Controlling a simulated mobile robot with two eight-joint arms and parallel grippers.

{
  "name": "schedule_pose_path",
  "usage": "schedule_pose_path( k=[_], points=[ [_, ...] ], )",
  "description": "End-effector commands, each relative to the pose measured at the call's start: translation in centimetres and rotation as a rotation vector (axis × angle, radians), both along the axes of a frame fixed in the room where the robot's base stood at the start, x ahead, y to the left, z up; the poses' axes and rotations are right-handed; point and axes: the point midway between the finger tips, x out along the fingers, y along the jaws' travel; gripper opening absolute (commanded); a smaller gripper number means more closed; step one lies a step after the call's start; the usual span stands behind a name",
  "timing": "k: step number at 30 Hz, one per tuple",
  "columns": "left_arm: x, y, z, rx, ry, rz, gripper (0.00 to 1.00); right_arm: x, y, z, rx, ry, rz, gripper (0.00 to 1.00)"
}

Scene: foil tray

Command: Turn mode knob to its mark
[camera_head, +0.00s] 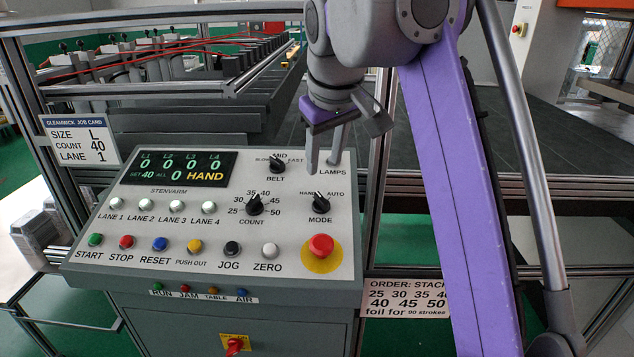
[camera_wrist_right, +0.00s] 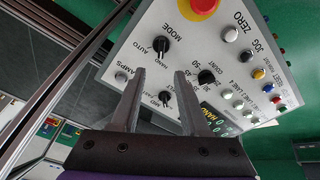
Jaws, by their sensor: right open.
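The mode knob (camera_head: 321,203) is a black knob at the right of the sloped control panel, above the word MODE, with HAND at its upper left and AUTO at its upper right. Its pointer seems to lean toward HAND; the exact angle is too small to tell. The knob also shows in the right wrist view (camera_wrist_right: 161,45). My right gripper (camera_head: 324,165) is open and empty, above and behind the knob near the LAMPS label. In the right wrist view its fingertips (camera_wrist_right: 159,72) are apart from the knob. My left gripper is not in view.
The belt knob (camera_head: 276,164) and count knob (camera_head: 254,205) stand left of the mode knob. A red mushroom button (camera_head: 321,246) on a yellow disc is below it. The display (camera_head: 178,168) reads HAND. A metal frame post stands just right of the panel.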

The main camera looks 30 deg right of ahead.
Motion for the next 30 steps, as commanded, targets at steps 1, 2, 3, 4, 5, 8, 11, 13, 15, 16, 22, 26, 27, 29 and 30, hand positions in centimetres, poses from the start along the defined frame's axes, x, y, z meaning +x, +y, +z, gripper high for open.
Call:
schedule_pose_path(
  k=[1, 2, 3, 4, 5, 8, 11, 13, 15, 16, 22, 26, 27, 29, 30],
  points=[
    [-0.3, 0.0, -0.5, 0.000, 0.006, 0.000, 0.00, 0.1, -0.1, -0.7, 0.000, 0.003, 0.000, 0.45],
    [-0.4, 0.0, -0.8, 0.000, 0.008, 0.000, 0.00, 0.3, -0.1, -1.1, 0.000, 0.004, -0.001, 0.45],
    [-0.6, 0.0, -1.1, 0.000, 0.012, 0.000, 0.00, 0.5, -0.2, -1.6, 0.001, 0.005, 0.000, 0.45],
    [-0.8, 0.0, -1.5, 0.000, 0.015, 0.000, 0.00, 0.6, -0.3, -2.1, 0.001, 0.005, 0.000, 0.45],
    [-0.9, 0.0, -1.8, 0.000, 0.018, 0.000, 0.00, 0.8, -0.3, -2.7, 0.001, 0.005, -0.001, 0.45],
    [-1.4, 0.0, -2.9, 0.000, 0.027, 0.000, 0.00, 1.6, -0.6, -4.5, 0.001, 0.004, -0.001, 0.45],
    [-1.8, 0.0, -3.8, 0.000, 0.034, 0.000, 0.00, 2.4, -0.9, -6.3, 0.001, 0.004, 0.000, 0.45],
    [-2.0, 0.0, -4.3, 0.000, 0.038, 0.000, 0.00, 2.8, -1.0, -7.3, 0.001, 0.003, 0.000, 0.45],
    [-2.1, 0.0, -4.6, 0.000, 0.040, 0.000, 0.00, 3.2, -1.2, -8.2, 0.001, 0.003, 0.000, 0.45],
    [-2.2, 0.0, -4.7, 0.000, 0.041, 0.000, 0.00, 3.4, -1.2, -8.5, 0.001, 0.002, 0.000, 0.45],
    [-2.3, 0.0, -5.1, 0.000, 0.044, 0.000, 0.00, 4.0, -1.4, -9.7, 0.000, 0.001, 0.000, 0.45],
    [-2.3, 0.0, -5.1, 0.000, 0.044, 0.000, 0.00, 4.1, -1.4, -9.8, 0.000, 0.000, 0.000, 0.45],
    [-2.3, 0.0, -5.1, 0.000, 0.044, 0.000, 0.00, 4.1, -1.4, -9.8, 0.000, 0.000, 0.000, 0.45],
    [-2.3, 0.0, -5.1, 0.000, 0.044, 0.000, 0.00, 4.1, -1.4, -9.8, 0.000, 0.000, 0.000, 0.45],
    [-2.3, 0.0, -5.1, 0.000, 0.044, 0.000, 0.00, 4.1, -1.4, -9.7, 0.000, 0.000, 0.000, 0.45]
  ],
)
